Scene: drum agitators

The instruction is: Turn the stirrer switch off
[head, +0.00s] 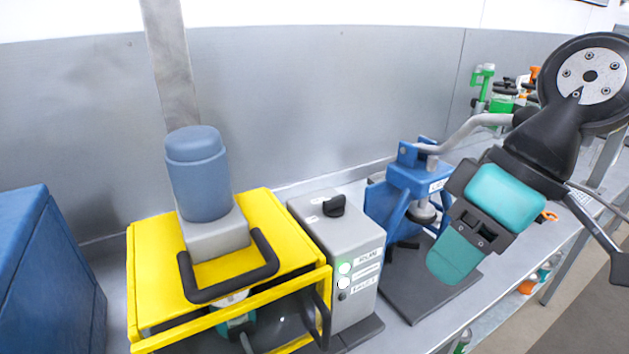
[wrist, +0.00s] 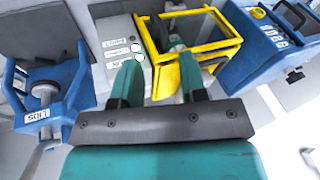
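A grey control box (head: 340,245) stands between the yellow stirrer frame and a blue press. A black rotary switch (head: 334,205) sits on its top, with small white labels beside it. The yellow stirrer (head: 285,220) carries a blue-grey motor (head: 199,175). My gripper (head: 453,262) is right of the box, over the press area, apart from the switch. In the wrist view my gripper (wrist: 160,82) has its teal fingers apart with nothing between them. The box (wrist: 113,30) also shows there; the switch cannot be made out.
The blue press (head: 412,180) on a dark base (head: 425,285) stands right of the box, near my gripper. A black handle (head: 230,275) juts from the stirrer. A blue cabinet (head: 45,265) is at far left. A metal wall (head: 330,90) closes the back.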

